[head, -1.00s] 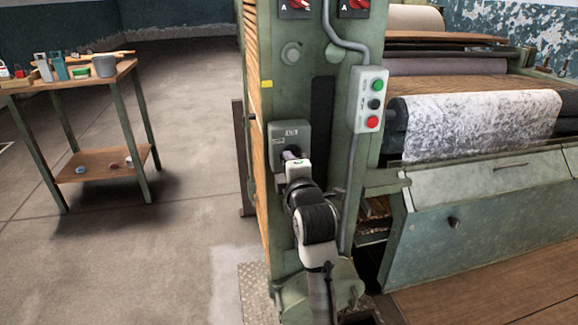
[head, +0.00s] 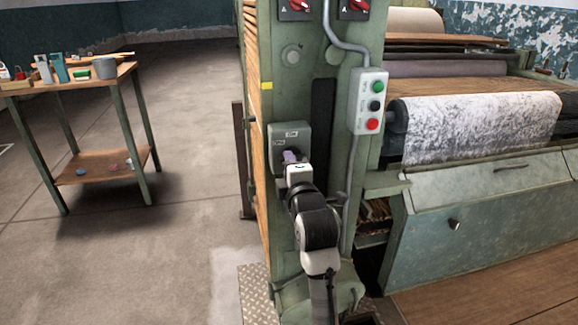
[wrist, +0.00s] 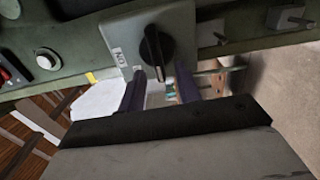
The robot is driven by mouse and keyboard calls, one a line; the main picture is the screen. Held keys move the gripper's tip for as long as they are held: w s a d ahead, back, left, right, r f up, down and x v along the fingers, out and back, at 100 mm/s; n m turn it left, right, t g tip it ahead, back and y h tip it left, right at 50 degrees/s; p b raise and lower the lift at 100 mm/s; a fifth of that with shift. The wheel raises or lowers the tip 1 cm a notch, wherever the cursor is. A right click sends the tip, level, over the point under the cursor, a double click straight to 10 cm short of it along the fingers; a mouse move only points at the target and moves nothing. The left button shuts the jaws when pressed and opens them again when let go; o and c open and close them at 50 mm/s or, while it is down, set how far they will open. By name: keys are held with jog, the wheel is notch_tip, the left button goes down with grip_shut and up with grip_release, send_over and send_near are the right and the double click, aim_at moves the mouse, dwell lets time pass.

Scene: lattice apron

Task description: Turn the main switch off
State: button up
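The main switch is a grey box (head: 300,131) on the green machine post, with small labels on its face. In the wrist view its black rotary knob (wrist: 155,46) stands out from the grey plate (wrist: 179,22), with a label to its left. My gripper (wrist: 161,74) is open, its two dark purple fingers apart. The fingertips lie on either side of the knob's lower end; I cannot tell whether they touch it. In the head view my gripper (head: 291,157) is in front of the box and hides the knob.
A button box (head: 370,102) with green, black and red buttons is on the post, right of the switch. Red rotary switches (head: 295,5) sit above. A small table (head: 125,72) with several items stands left. The floor between is clear.

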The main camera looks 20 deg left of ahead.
jog(key=v, duration=0.6)
jog(key=shift+s, duration=0.2)
jog(key=shift+d, duration=0.15)
